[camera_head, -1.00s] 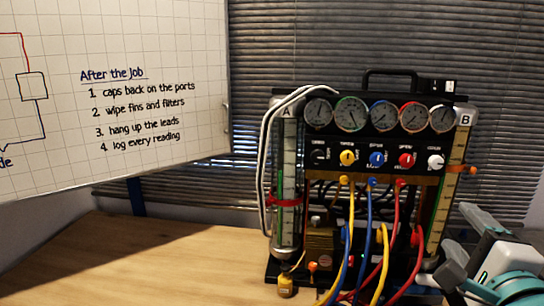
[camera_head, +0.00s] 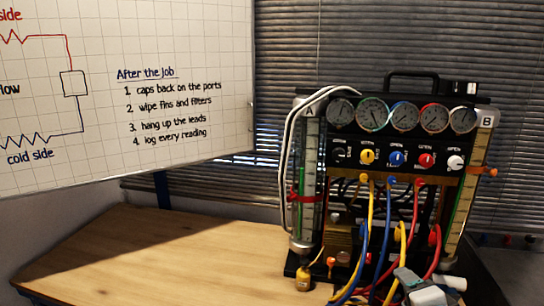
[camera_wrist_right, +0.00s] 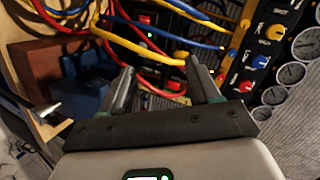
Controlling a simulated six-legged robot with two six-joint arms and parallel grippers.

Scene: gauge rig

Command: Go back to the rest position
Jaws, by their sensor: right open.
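My right gripper (camera_head: 428,288) shows at the bottom edge of the head view, in front of the lower right of the gauge rig (camera_head: 392,155). Only a small grey and white part of it is in that frame. In the right wrist view my right gripper (camera_wrist_right: 162,85) is open, with its two grey-green fingers apart. I see nothing held between them. Red, blue and yellow hoses (camera_wrist_right: 165,45) and the rig front lie beyond the fingertips; whether anything touches them I cannot tell. My left gripper is not in view.
The rig stands on a wooden table (camera_head: 170,255), which is clear on its left side. A whiteboard (camera_head: 120,100) fills the upper left, with blinds (camera_head: 290,50) behind.

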